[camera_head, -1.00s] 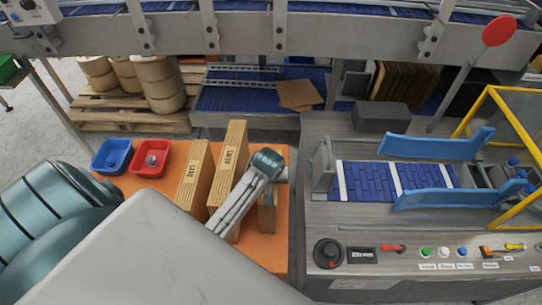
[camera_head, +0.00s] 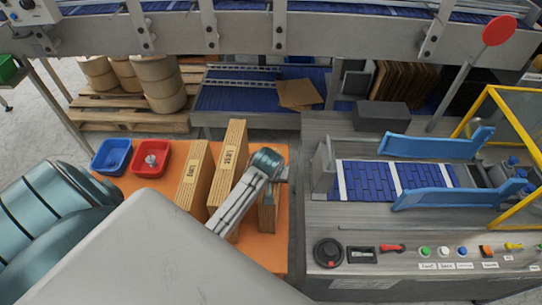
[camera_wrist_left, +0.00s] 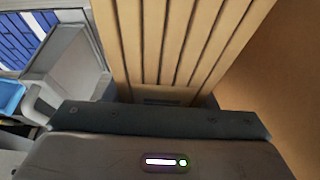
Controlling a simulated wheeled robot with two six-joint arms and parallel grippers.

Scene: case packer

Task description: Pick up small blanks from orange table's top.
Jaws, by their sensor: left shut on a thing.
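The small blanks (camera_head: 268,217) are a narrow upright stack of brown cardboard at the right side of the orange table (camera_head: 262,253). My left gripper (camera_head: 269,192) is over the top of this stack and shut on it. In the left wrist view the ridged edges of the small blanks (camera_wrist_left: 185,45) run up from the gripper's jaws. In the head view the gripper and forearm partly hide the stack, so I cannot tell whether its bottom touches the table. My right gripper is not in view.
Two larger cardboard stacks labelled "Large" (camera_head: 192,180) (camera_head: 226,165) stand just left of the gripper. A blue bin (camera_head: 111,156) and a red bin (camera_head: 166,160) sit at the table's back left. Right of the table is a machine with a blue belt (camera_head: 372,180) between blue guides.

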